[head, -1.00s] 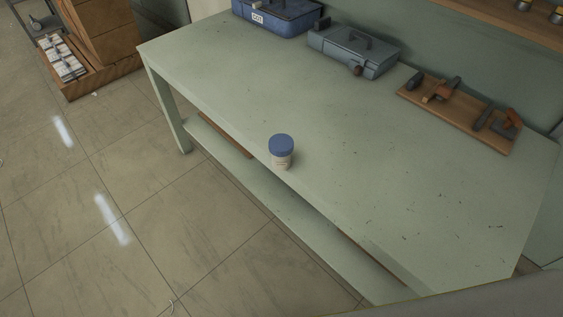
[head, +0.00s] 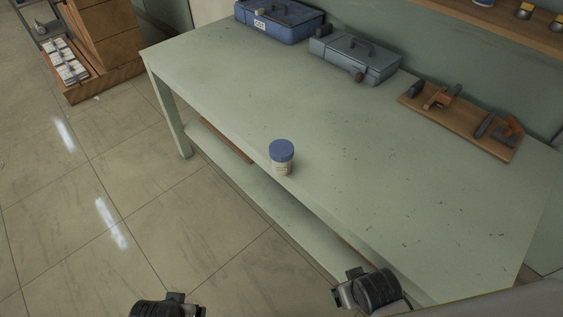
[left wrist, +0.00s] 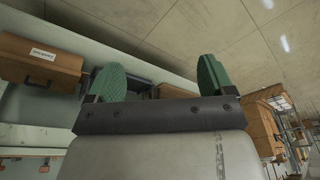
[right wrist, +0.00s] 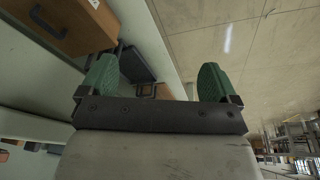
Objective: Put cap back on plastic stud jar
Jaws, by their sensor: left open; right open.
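The plastic stud jar (head: 281,168) stands upright near the front edge of the green workbench, white with a small label. A blue cap (head: 281,150) sits on its top; whether it is screwed tight I cannot tell. In the head view my left arm's end shows at the bottom edge, left of and below the jar. My right arm's end shows at the bottom, in front of the bench. Both are well apart from the jar. In the left wrist view my left gripper (left wrist: 158,80) is open and empty. In the right wrist view my right gripper (right wrist: 156,82) is open and empty.
A blue box (head: 280,20) and a grey-blue toolbox (head: 355,58) stand at the back of the workbench (head: 225,95). A wooden board (head: 455,128) with clamp-like tools lies at the back right. The bench top around the jar is clear.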

